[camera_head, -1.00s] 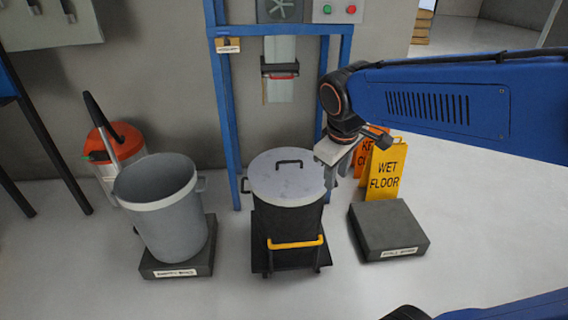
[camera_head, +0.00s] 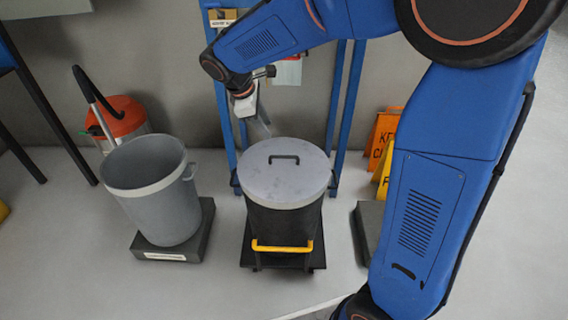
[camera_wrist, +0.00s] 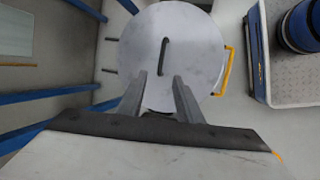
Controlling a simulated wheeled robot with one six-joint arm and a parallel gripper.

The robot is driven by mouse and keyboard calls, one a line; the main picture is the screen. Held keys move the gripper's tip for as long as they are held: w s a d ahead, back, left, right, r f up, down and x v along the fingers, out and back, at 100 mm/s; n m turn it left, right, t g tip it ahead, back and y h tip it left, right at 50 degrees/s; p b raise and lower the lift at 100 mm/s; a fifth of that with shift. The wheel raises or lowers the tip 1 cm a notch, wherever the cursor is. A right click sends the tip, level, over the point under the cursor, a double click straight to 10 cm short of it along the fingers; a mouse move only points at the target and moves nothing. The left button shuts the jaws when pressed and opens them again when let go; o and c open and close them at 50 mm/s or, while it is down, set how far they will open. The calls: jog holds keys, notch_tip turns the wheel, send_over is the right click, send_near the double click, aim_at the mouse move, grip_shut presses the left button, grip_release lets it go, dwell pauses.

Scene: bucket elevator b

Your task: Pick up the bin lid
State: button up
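The bin lid (camera_head: 284,178) is a round grey disc with a dark bar handle (camera_head: 284,158) on top. It sits on a black bin (camera_head: 284,224) on a wheeled dolly with a yellow handle. My gripper (camera_head: 265,130) is above and behind the lid, near its back edge, apart from the handle. In the wrist view the lid (camera_wrist: 190,50) lies beyond my two fingers (camera_wrist: 160,80). The fingers are spread with a gap and nothing between them. The dark handle (camera_wrist: 164,56) shows just ahead of that gap, roughly in line with the fingers.
A grey open bin (camera_head: 150,190) stands on a dark block at left. An orange-topped container (camera_head: 119,118) is behind it. A blue frame (camera_head: 356,110) stands behind the lidded bin. Wet floor signs (camera_head: 383,140) and a dark block (camera_head: 369,228) are at right, partly hidden by my arm.

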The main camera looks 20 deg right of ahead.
send_near(283, 156)
notch_tip(283, 156, down, 2)
jog(key=w, duration=0.1)
jog(key=shift+s+d+x, duration=0.15)
jog(key=shift+d+x, duration=0.05)
jog(key=shift+x, duration=1.5)
jog(key=shift+s+d+x, duration=0.1)
jog(key=shift+d+x, duration=0.1)
jog(key=shift+x, duration=1.5)
jog(key=shift+r, duration=0.1)
jog(key=shift+c, duration=0.4)
grip_shut()
